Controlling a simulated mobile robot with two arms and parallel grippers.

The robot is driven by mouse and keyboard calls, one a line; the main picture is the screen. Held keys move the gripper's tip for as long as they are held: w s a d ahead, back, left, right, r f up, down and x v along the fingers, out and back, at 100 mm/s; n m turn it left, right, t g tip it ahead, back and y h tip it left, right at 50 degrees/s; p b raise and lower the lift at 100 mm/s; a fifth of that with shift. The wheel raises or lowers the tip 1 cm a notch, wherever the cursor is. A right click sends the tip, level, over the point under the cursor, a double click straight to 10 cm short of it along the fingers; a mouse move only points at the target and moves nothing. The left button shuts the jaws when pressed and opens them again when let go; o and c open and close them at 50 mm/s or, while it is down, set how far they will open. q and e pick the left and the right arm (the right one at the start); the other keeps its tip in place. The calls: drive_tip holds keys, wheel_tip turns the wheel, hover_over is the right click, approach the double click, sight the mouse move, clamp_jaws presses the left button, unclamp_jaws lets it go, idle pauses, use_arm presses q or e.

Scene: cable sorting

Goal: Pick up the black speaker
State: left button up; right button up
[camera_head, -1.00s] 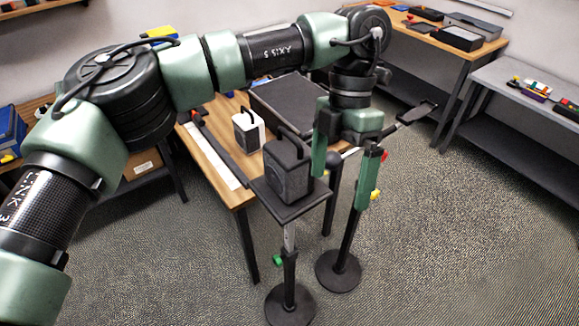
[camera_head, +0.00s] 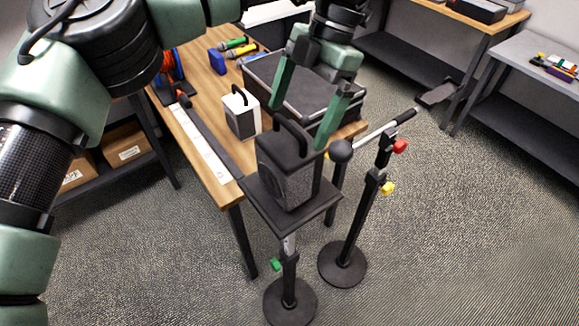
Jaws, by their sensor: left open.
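The black speaker (camera_head: 287,172) stands upright on a small black stand platform (camera_head: 328,200) in front of the wooden table. It has a dark handle arched over its top and a grey grille on its front. My left gripper (camera_head: 297,128) points down with its two green fingers spread wide apart. In the picture the fingertips lie at the level of the speaker's top and handle, one to each side. I cannot tell whether they touch it, and nothing is held. My right gripper is not in view.
A white speaker (camera_head: 241,113) and a large black case (camera_head: 262,74) stand on the wooden table (camera_head: 197,100). A second stand (camera_head: 352,220) with red and yellow knobs is to the right. A grey table (camera_head: 530,75) is at far right.

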sight(289, 141)
use_arm(q)
drive_tip(key=f, duration=0.1)
drive_tip(key=f+b, duration=0.1)
drive_tip(key=shift+w+a+f, duration=0.1)
drive_tip(key=shift+w+f, duration=0.2)
drive_tip(key=shift+s+a+f, duration=0.1)
drive_tip(key=shift+s+f, duration=0.1)
drive_tip(key=p+x, duration=0.2)
drive_tip(key=x, duration=0.4)
drive_tip(key=shift+a+p, duration=0.2)
drive_tip(key=shift+p, duration=0.15)
drive_tip(key=shift+s+a+f, duration=0.1)
drive_tip(key=shift+s+f, duration=0.05)
drive_tip(key=shift+f, duration=0.2)
drive_tip(key=c, duration=1.7)
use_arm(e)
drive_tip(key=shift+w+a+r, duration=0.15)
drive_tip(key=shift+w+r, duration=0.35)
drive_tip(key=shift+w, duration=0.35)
